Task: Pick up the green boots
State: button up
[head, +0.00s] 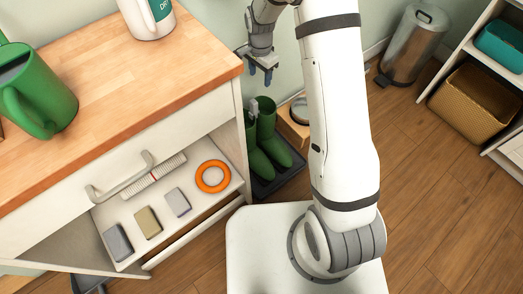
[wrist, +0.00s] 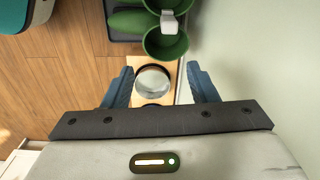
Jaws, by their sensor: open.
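The green boots (head: 267,135) stand upright as a pair on a dark tray (head: 288,178) on the floor, beside the white cabinet. In the wrist view the boots (wrist: 166,44) show at the top, their round open tops facing the camera. A small pale tag or clip (wrist: 170,22) sits at their rims. My gripper (head: 261,76) is above and behind the boots in the head view, pointing down. In the wrist view its two blue fingers (wrist: 159,70) are apart with nothing held between them. The boots lie beyond the fingertips, apart from them.
A wooden stand with a round metal-rimmed dish (wrist: 152,80) shows between my fingers. A pale wall is close on the right there. The cabinet's open drawer (head: 232,184) holds an orange ring (head: 213,187). A metal bin (head: 413,45) and shelves stand right; wood floor lies clear between.

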aim_at(255, 100)
jog(key=shift+m, duration=0.6)
jog(key=f+b, duration=0.1)
jog(key=f, duration=0.3)
jog(key=w+a+f+b, duration=0.1)
jog(key=f, duration=0.4)
jog(key=f+b, duration=0.2)
jog(key=f, duration=0.2)
jog(key=shift+w+a+f, duration=0.3)
jog(key=shift+a, duration=0.05)
jog(key=f+b, duration=0.1)
jog(key=f, duration=0.1)
jog(key=f+b, duration=0.2)
jog(key=f, duration=0.1)
jog(key=shift+s+a+f, duration=0.2)
jog(key=shift+a+f, duration=0.15)
jog(key=shift+r, duration=0.1)
jog(key=shift+c, duration=0.2)
grip_shut()
jog(key=shift+r, duration=0.1)
